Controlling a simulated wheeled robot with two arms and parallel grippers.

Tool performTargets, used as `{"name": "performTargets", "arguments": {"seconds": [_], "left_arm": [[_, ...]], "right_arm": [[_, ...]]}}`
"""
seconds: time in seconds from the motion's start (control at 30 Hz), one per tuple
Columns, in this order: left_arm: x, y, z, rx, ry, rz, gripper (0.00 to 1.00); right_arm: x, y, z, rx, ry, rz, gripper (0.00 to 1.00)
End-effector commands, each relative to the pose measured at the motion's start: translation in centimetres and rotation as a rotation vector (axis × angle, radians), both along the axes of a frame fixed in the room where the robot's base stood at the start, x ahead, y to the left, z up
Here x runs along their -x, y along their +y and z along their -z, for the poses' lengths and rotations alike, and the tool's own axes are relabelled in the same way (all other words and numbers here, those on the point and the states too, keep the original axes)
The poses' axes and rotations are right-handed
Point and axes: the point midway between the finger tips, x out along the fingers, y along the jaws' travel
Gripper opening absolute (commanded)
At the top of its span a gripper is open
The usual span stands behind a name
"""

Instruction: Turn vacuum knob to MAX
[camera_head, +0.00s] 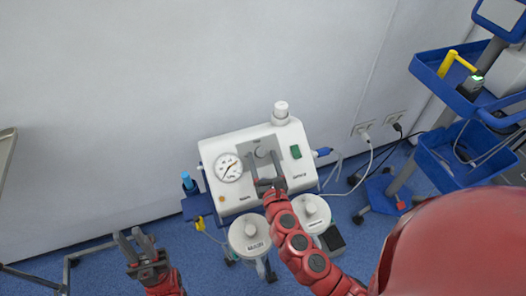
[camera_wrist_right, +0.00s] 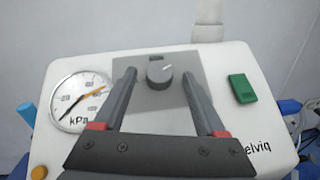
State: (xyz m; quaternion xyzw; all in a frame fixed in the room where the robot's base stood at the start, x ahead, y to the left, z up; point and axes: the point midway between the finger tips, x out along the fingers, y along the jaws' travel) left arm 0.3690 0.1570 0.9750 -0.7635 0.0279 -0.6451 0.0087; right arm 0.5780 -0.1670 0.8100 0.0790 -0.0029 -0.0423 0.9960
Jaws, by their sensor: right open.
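The vacuum knob (camera_wrist_right: 160,72) is a round grey dial with a light pointer mark, on a grey plate of the white suction unit (camera_head: 215,150). In the right wrist view its mark points to the upper right. My right gripper (camera_wrist_right: 162,75) is open, with one finger on each side of the knob in that view; I cannot tell whether either touches it. In the head view the right gripper (camera_head: 265,168) is in front of the panel and partly covers it. My left gripper (camera_head: 130,240) is open and empty at the lower left, away from the unit.
A pressure gauge (camera_wrist_right: 80,100) is left of the knob and a green switch (camera_wrist_right: 242,88) is right of it. Two canisters (camera_head: 250,236) hang below the unit, near my right arm. A blue cart (camera_head: 440,150) stands at the right.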

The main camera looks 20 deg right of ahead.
Motion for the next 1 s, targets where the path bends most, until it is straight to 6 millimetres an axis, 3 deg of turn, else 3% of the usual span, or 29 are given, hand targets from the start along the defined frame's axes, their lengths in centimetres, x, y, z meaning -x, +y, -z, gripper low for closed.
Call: {"name": "performTargets", "arguments": {"seconds": [0.23, 0.63, 1.0], "left_arm": [[0.01, 0.00, 0.01, 0.000, 0.000, 0.000, 0.26], [0.00, 0.00, 0.01, 0.000, 0.000, 0.000, 0.26], [0.00, 0.00, 0.36, 0.000, 0.000, 0.000, 0.26]], "right_arm": [[-0.01, 0.00, 0.02, 0.000, 0.000, 0.000, 0.73], [-0.01, 0.00, 0.02, -0.001, 0.000, 0.000, 0.01], [-0.03, 0.28, 0.09, -0.022, 0.000, 0.024, 0.00]]}}
